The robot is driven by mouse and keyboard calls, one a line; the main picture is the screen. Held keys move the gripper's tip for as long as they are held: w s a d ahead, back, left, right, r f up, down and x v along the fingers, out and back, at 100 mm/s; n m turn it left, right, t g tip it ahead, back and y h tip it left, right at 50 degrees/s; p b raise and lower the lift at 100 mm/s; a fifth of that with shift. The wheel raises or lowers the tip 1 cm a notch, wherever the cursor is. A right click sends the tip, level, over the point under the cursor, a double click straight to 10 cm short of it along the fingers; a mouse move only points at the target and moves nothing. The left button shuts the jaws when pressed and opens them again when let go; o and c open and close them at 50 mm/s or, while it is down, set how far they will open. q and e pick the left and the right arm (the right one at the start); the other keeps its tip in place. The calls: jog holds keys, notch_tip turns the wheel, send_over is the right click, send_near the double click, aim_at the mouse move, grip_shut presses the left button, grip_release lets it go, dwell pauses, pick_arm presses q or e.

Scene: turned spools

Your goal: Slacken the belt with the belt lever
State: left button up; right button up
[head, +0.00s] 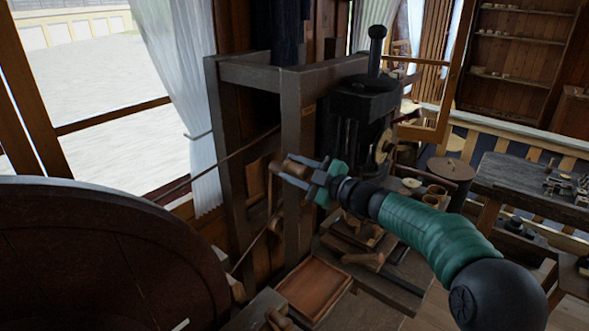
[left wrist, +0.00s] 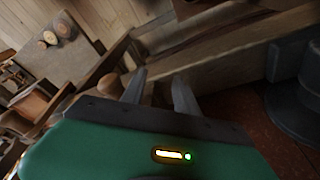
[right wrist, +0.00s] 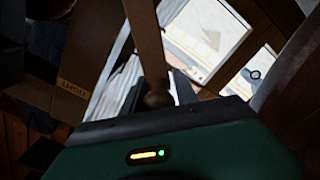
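The large dark wheel (head: 90,260) fills the lower left of the head view. Thin belt runs (head: 225,158) stretch from it to the wooden frame. A turned wooden handle (head: 290,169), apparently the belt lever's, is beside the frame's front post. My right gripper (head: 306,178) is at this handle. In the right wrist view the lever's wooden shaft (right wrist: 147,45) runs down to a rounded end between my fingers. I cannot tell whether they press on it. My left gripper (left wrist: 160,92) shows only in the left wrist view, with its fingers apart and nothing between them.
The frame (head: 298,150) and a black machine (head: 355,105) stand behind my right gripper. A wooden tray (head: 314,286) lies below on the bench. A dark worktable (head: 530,185) stands at right. A window and white curtain (head: 190,70) are at left.

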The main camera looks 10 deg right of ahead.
jog(key=o, duration=0.3)
jog(key=shift+a, duration=0.15)
jog(key=shift+o, duration=0.2)
jog(key=shift+s+d+f, duration=0.1)
jog(key=shift+s+d, duration=0.1)
jog(key=shift+d, duration=0.05)
jog(key=b+v, duration=0.1)
jog(key=v, duration=1.5)
jog(key=shift+b, duration=0.3)
jog(key=shift+d+f, duration=0.1)
jog(key=shift+s, duration=0.1)
